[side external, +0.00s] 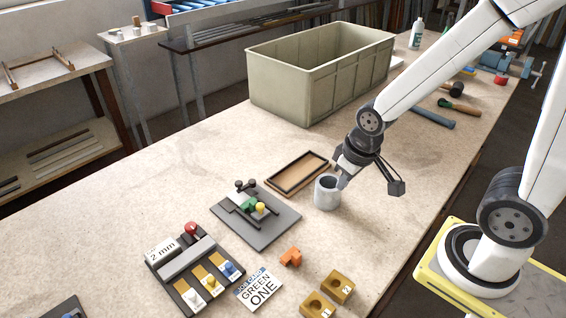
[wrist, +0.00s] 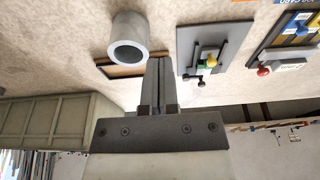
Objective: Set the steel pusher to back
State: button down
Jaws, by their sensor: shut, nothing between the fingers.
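My gripper (side external: 342,181) is shut and empty, pointing down by the grey hollow cylinder (side external: 327,191). In the wrist view its fingers (wrist: 158,88) are pressed together, with the cylinder (wrist: 127,48) just left of them. A dark grey plate (side external: 280,229) carries a small fixture with dark round knobs (side external: 246,185), a light bar, a green block (side external: 249,204) and a yellow knob (side external: 261,207). It also shows in the wrist view (wrist: 232,40), right of the fingers. I cannot tell for certain which part is the steel pusher, nor its setting.
A shallow wooden tray (side external: 298,172) lies behind the cylinder. A panel (side external: 166,268) with a red knob and coloured sliders, a "GREEN ONE" card (side external: 258,289), an orange piece (side external: 290,257) and two brass-coloured blocks (side external: 338,287) lie in front. A large bin (side external: 290,95) stands behind.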

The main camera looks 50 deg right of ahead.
jog(key=c, duration=0.8)
grip_release()
jog(key=shift+w, duration=0.1)
jog(key=o, duration=0.3)
jog(key=shift+w+a, duration=0.1)
jog(key=shift+w, duration=0.1)
jog(key=shift+o, duration=0.2)
jog(key=n+g, duration=0.3)
jog(key=n, duration=0.2)
send_over(260, 205)
notch_tip(260, 205, down, 2)
jog(key=shift+f, duration=0.2)
jog(key=shift+f, duration=3.9)
